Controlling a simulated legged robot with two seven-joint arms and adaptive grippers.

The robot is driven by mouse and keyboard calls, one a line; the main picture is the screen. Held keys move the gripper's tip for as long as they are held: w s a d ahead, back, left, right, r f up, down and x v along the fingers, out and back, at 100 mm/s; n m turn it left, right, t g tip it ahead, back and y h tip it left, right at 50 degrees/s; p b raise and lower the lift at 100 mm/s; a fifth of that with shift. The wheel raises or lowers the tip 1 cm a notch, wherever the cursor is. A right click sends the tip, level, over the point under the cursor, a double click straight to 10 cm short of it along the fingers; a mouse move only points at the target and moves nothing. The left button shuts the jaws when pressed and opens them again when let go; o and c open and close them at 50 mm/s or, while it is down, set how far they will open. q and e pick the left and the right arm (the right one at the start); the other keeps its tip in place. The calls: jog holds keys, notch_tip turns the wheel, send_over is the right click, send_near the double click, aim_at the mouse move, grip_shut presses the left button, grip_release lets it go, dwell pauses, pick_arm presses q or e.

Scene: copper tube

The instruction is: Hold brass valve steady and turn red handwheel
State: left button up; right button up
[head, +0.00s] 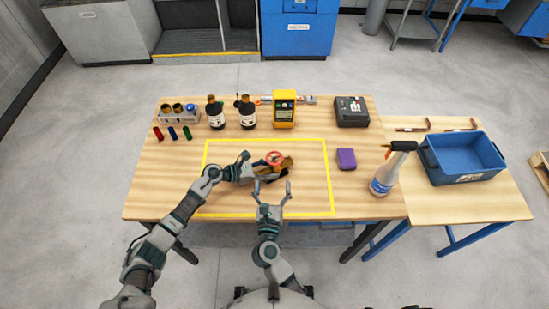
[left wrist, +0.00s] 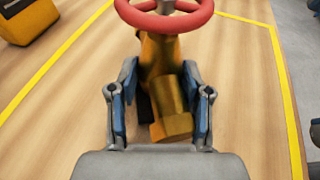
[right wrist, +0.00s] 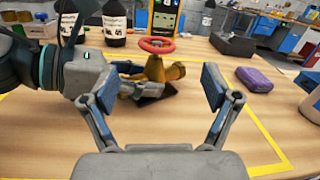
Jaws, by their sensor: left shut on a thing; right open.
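The brass valve (head: 283,169) lies inside the yellow taped outline on the wooden table, with the red handwheel (head: 274,158) on top. In the left wrist view the valve body (left wrist: 170,105) sits between my left gripper's fingers (left wrist: 160,105), and the red handwheel (left wrist: 165,15) is just beyond them. My left gripper (head: 252,171) reaches in from the left and is shut on the valve body. My right gripper (head: 273,188) is open and empty, on the near side of the valve. In the right wrist view the handwheel (right wrist: 157,45) shows beyond its spread fingers (right wrist: 160,95), apart from them.
A yellow meter (head: 284,109), dark bottles (head: 215,113) and a black box (head: 351,111) stand along the back. A purple block (head: 346,158) and a spray bottle (head: 384,178) are to the right. A blue bin (head: 462,158) stands on the side table. The table's front left is clear.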

aim_at(274, 160)
pick_arm(q)
jog(key=shift+r, duration=0.1)
pick_arm(e)
jog(key=shift+s+f+m, duration=0.35)
jog(key=shift+f+m, duration=0.05)
jog(key=shift+m, duration=0.2)
jog(key=shift+f+g, duration=0.1)
jog(key=shift+g, duration=0.2)
pick_arm(q)
jog(key=shift+w, duration=0.1)
pick_arm(e)
jog(key=w, duration=1.1)
jog(key=shift+w+d, duration=0.35)
jog(key=shift+w, duration=0.05)
jog(key=c, duration=1.2)
jog(key=shift+f+y, duration=0.1)
jog(key=shift+y, duration=0.7)
